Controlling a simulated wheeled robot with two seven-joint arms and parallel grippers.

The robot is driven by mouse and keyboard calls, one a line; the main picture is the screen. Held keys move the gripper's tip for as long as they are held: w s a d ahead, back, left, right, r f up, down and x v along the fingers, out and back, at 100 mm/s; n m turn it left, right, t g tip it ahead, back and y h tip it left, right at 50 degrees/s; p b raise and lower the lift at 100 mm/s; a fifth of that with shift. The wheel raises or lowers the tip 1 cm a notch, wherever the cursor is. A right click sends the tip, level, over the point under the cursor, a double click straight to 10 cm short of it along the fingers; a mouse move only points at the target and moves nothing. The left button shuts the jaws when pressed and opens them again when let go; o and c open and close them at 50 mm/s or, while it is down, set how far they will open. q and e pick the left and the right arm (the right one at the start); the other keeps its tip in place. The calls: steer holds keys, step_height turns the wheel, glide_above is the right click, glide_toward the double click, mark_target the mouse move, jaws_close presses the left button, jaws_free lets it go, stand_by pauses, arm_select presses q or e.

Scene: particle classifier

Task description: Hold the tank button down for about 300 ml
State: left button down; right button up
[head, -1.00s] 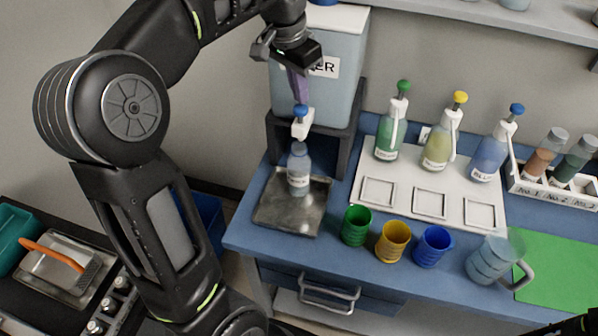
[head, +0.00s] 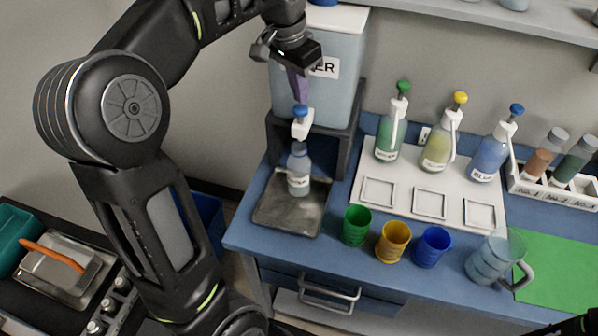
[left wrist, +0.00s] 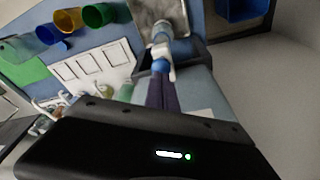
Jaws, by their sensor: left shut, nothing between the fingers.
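The water tank (head: 340,60) stands on a dark stand at the back of the blue bench. Its white tap with a blue button (head: 300,111) sticks out at the front. My left gripper (head: 301,98) is shut and empty, its purple fingers pointing down with the tips at the blue button; contact looks likely. The left wrist view also shows the fingers (left wrist: 161,80) against the blue button (left wrist: 161,64). A clear bottle (head: 299,172) with a white label stands upright on the metal tray (head: 272,213) under the tap. Its water level is hard to read.
Green (head: 356,225), yellow (head: 393,241) and blue (head: 432,246) cups stand at the bench front, with a clear jug (head: 492,259) to their right. A shelf (head: 480,15) runs above.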

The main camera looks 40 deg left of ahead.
arm_select(q)
steer(key=shift+f, duration=0.15)
stand_by(0.5)
steer(key=shift+f+b, duration=1)
steer(key=shift+f, duration=0.2)
stand_by(0.8)
step_height(320, 180, up, 7)
steer(key=p, duration=0.6)
steer(key=shift+r, duration=0.1)
stand_by(0.9)
